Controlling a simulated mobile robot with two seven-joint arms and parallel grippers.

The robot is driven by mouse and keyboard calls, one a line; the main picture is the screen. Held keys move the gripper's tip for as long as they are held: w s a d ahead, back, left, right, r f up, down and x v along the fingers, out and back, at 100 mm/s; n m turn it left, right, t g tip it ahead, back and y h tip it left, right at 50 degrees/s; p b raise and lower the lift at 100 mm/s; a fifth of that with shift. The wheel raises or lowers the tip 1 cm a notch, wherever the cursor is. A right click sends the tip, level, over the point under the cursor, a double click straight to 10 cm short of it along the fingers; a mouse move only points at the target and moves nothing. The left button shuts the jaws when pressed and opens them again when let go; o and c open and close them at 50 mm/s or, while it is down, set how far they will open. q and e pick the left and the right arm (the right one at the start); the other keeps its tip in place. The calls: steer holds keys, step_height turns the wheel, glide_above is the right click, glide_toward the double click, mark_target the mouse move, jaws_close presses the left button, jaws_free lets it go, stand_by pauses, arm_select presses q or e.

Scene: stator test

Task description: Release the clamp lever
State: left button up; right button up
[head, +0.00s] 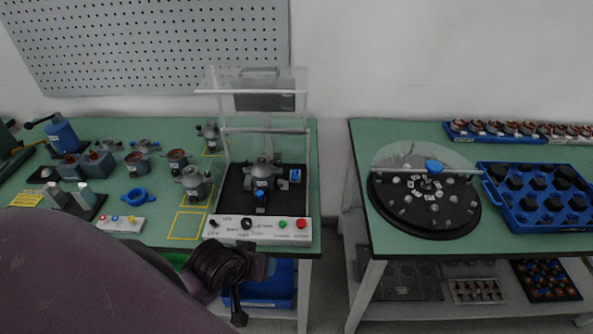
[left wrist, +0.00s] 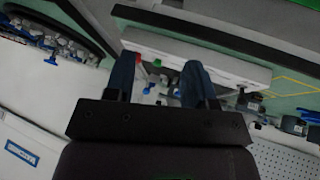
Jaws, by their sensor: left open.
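The test station has a clear cover (head: 265,110) standing over a black base (head: 232,190). A grey stator (head: 262,172) sits on the base, with a blue-topped part (head: 261,196) in front of it and a small blue and white part (head: 295,175) to its right. I cannot tell which of these is the clamp lever. My left gripper (head: 238,306) hangs low in front of the table's front edge, apart from the station. In the left wrist view its two blue fingers (left wrist: 160,66) are spread with nothing held between them. My right gripper is not seen.
A white control panel (head: 265,229) with knobs and green and red buttons lies along the station's front. Several stators and a blue hand press (head: 62,136) stand to the left. The right table holds a black round turntable (head: 385,205) and a blue tray (head: 497,203).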

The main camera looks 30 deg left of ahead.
arm_select(q)
steer(key=w+a+n+t+h, duration=0.2)
steer(key=w+a+n+t, duration=0.15)
steer(key=w+n, duration=0.65)
steer(key=n+t, duration=0.3)
steer(key=n, duration=0.4)
glide_toward(292, 178)
steer(key=shift+y, duration=0.3)
steer(key=p+x, duration=0.1)
steer(key=x, duration=1)
steer(key=shift+w+d, duration=0.15)
steer(key=shift+w, duration=0.05)
jaws_close()
